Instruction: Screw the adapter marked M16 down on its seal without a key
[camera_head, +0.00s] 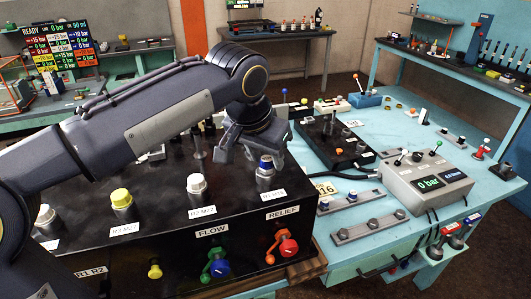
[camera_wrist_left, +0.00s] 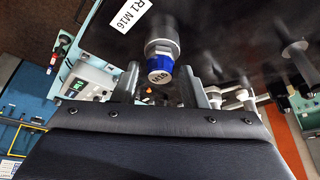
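The adapter marked M16 is a metal fitting with a blue band (camera_head: 266,172). It stands upright on the black block (camera_head: 150,240), behind a label reading R1 M16. I see gaps beside the adapter and cannot tell any contact. The seal is hidden. My right gripper is not in view.
White (camera_head: 197,186) and yellow (camera_head: 122,202) capped fittings stand on the same block. Blue (camera_head: 220,268) and red (camera_head: 288,247) knobs are on its front. A grey pressure gauge box (camera_head: 428,187) and a black valve box (camera_head: 333,142) stand on the turquoise table (camera_head: 385,235).

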